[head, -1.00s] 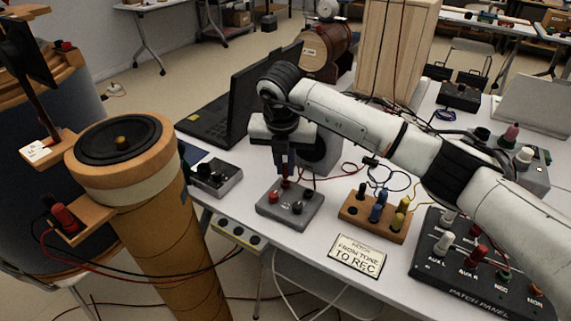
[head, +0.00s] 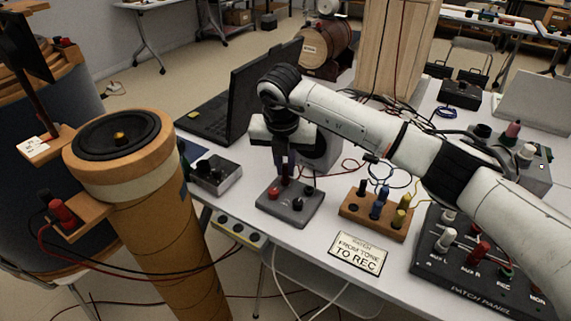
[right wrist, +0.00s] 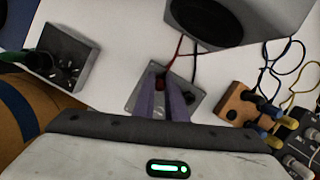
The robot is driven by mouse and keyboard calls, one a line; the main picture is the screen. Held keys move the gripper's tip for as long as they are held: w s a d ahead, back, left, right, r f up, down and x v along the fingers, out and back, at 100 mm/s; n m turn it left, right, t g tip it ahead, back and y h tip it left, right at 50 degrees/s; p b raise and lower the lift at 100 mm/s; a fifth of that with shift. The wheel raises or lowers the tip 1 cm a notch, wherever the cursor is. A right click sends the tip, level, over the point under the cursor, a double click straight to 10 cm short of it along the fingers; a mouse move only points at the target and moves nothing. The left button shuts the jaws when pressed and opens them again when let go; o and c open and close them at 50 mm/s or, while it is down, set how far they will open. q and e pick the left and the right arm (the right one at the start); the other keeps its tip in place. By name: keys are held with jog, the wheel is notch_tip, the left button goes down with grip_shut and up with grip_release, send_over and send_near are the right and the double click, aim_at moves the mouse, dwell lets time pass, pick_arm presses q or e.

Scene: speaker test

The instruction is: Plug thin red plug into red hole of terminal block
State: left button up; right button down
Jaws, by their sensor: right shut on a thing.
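The grey terminal block (head: 291,208) lies on the white table in the head view, with red and black posts on its top. My right gripper (head: 287,173) is upright just above its back part, fingers pointing down. It is shut on the thin red plug (right wrist: 160,81), whose red wire shows in the right wrist view. The plug is mostly hidden between the fingers. I cannot tell whether its tip is inside the red hole or only above it; the hole is hidden. The block also shows in the right wrist view (right wrist: 200,107). My left gripper is not in view.
A wooden block (head: 376,219) with blue and yellow plugs stands to the right. A patch panel (head: 440,275) and a sign (head: 357,253) are nearer the front. A small grey box (head: 216,176) sits left. A black laptop (head: 250,100) stands behind.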

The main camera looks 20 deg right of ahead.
jog(key=shift+f, duration=0.25)
jog(key=c, duration=1.7)
grip_release()
jog(key=shift+r+p, duration=2.25)
jog(key=shift+r, duration=1.55)
jog(key=shift+s+f, duration=0.1)
